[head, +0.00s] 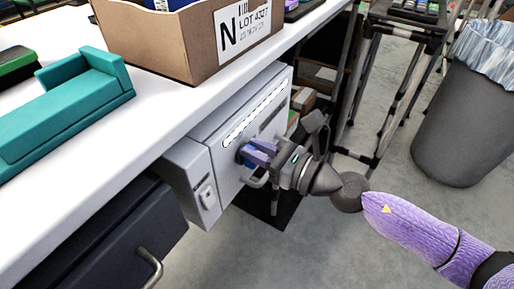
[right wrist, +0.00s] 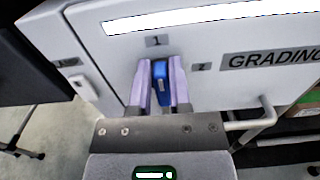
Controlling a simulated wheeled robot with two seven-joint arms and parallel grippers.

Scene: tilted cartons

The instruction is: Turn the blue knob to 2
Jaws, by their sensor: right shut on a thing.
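The blue knob (right wrist: 160,72) is on the front of a light grey cabinet box (right wrist: 240,38) under the table edge. My right gripper (right wrist: 161,88) is shut on the knob, with one purple finger on each side. The knob stands upright in the right wrist view, in line with the label 1 (right wrist: 156,41) above it. The label 2 (right wrist: 201,67) is to the right of the knob. Another label (right wrist: 67,62) on the left is too small to read surely. In the head view my right gripper (head: 257,154) mostly hides the knob. My left gripper is not in view.
A metal handle (right wrist: 258,122) sticks out of the panel, right of my gripper. A cardboard carton (head: 185,38) and a teal tape dispenser (head: 65,112) stand on the white table (head: 140,110). A grey bin (head: 465,125) is at the right.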

